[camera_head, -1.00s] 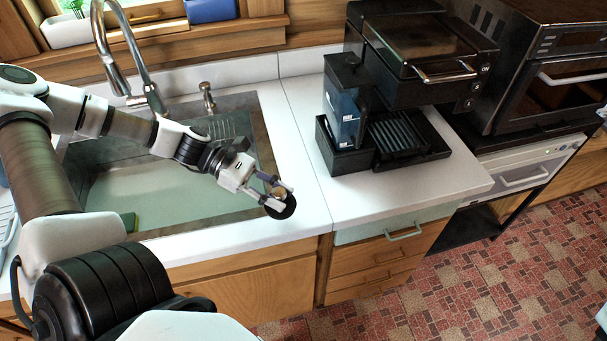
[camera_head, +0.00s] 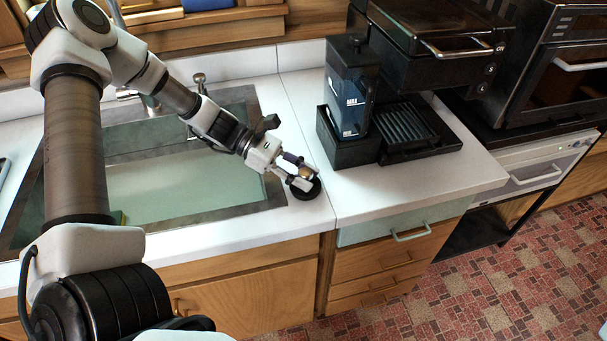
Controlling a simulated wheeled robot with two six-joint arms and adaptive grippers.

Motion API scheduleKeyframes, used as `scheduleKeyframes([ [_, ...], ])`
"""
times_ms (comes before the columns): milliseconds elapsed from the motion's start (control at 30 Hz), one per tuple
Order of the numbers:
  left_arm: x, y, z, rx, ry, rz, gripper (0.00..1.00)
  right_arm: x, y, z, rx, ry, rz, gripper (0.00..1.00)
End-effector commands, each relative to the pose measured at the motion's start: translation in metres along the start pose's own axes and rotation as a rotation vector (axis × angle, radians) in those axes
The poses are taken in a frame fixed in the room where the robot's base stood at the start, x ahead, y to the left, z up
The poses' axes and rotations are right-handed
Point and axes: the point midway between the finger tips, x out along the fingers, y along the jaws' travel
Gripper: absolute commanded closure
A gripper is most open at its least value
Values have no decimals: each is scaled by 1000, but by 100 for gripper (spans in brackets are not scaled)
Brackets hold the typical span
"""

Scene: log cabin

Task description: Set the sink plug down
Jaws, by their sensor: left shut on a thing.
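The sink plug (camera_head: 308,190) is a small black disc with a lighter knob on top. It is at the white counter strip right of the sink (camera_head: 170,182), close to the counter's front edge. My left gripper (camera_head: 301,180) reaches in from the left across the sink and is shut on the plug's knob. The plug appears level and at or very near the counter surface; I cannot tell whether it touches. My right gripper is not in view.
A black coffee machine (camera_head: 405,140) with a dark blue jug (camera_head: 350,92) stands on the counter to the right. An oven (camera_head: 560,70) stands farther right. The faucet (camera_head: 148,100) is behind my left arm. White counter (camera_head: 400,190) is bare in front of the coffee machine.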

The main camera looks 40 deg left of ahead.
Motion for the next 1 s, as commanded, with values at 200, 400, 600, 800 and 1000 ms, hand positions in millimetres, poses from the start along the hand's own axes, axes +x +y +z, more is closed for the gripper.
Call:
scheduleKeyframes([
  [200, 1, 0, -3, 0, 0, 0, 44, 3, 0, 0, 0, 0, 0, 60],
  [400, 1, 0, -3, 0, 0, 0, 44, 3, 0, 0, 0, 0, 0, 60],
  [600, -12, 1, 4, 1, -4, 4, 44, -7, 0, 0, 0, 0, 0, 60],
  [800, -63, 1, 9, 3, -6, 9, 44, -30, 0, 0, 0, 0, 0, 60],
  [1000, -108, 1, 7, 1, -3, 6, 44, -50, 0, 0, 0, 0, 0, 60],
])
